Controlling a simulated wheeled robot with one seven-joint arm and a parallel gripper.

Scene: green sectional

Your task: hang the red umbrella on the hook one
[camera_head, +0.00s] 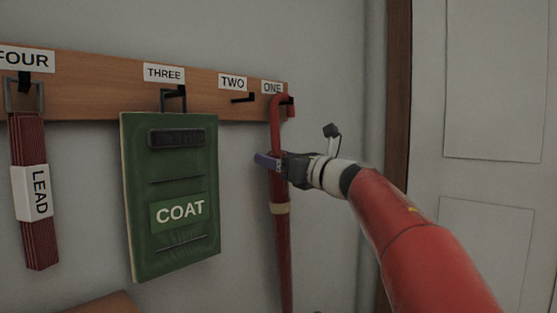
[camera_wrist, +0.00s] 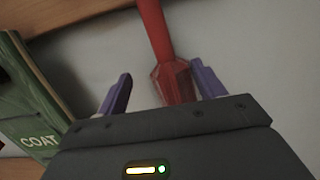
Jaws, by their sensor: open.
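The red umbrella (camera_head: 284,245) hangs upright against the wall at the right end of the rack, its crook handle up at hook one (camera_head: 289,100). The crook appears to loop over that hook, though the exact contact is too small to tell. My gripper (camera_head: 268,161) is at the umbrella's upper shaft, below the crook. In the wrist view its purple fingers (camera_wrist: 160,88) are spread, with the umbrella (camera_wrist: 157,35) between them and a gap visible at the left finger. The ONE label (camera_head: 272,87) is just above the crook.
The wooden rack (camera_head: 100,72) also has hook two (camera_head: 243,98), which is empty. A green COAT panel (camera_head: 170,195) hangs on hook three and a red LEAD bundle (camera_head: 33,190) on hook four. A white door (camera_head: 480,200) with a brown frame stands at right.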

